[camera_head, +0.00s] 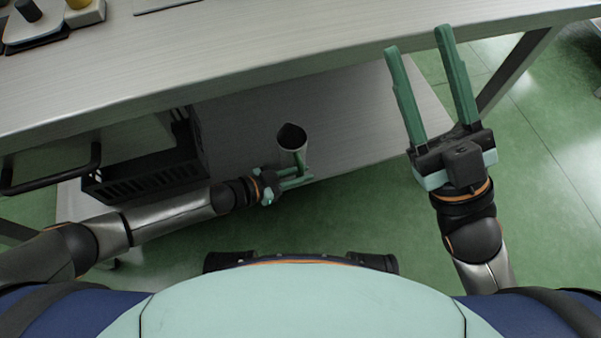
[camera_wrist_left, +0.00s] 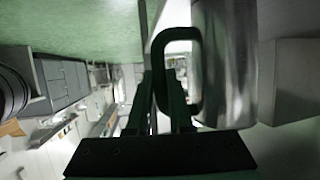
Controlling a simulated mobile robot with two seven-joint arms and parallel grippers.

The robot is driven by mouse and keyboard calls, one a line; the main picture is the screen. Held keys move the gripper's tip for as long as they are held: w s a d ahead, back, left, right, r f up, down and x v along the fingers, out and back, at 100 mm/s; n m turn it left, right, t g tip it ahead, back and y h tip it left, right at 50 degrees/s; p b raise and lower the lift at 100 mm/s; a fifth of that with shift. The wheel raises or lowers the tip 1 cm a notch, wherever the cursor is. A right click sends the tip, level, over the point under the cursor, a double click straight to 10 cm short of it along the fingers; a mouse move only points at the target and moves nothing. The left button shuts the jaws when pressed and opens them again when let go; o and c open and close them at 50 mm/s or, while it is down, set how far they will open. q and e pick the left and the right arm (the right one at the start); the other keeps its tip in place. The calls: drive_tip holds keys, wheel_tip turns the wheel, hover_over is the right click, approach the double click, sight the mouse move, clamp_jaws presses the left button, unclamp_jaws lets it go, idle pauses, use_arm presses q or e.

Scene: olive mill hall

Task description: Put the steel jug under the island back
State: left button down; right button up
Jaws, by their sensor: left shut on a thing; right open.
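The steel jug (camera_head: 291,142) stands about upright over the lower shelf (camera_head: 345,115) under the island (camera_head: 240,48), near the shelf's front edge. I cannot tell whether its base touches the shelf. My left gripper (camera_head: 297,179) is shut on the jug at its near side. In the left wrist view the fingers (camera_wrist_left: 170,105) close on the dark handle (camera_wrist_left: 176,45), beside the shiny jug body (camera_wrist_left: 228,65). My right gripper (camera_head: 427,72) is open and empty, raised in front of the island's right part.
The shelf right of the jug is bare. An island leg (camera_head: 515,75) stands at the right. Small items (camera_head: 35,25) lie on the island top.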

use_arm(q)
drive_tip(key=c, duration=0.8)
unclamp_jaws()
drive_tip(key=shift+f, duration=0.1)
drive_tip(key=shift+a+r, duration=0.1)
drive_tip(key=shift+r, duration=0.15)
drive_tip(key=p+v, duration=0.5)
drive_tip(key=v, duration=0.6)
drive_tip(key=shift+s+a, duration=0.25)
drive_tip(key=shift+a, duration=0.05)
drive_tip(key=shift+d+r, duration=0.1)
drive_tip(key=shift+r, duration=0.05)
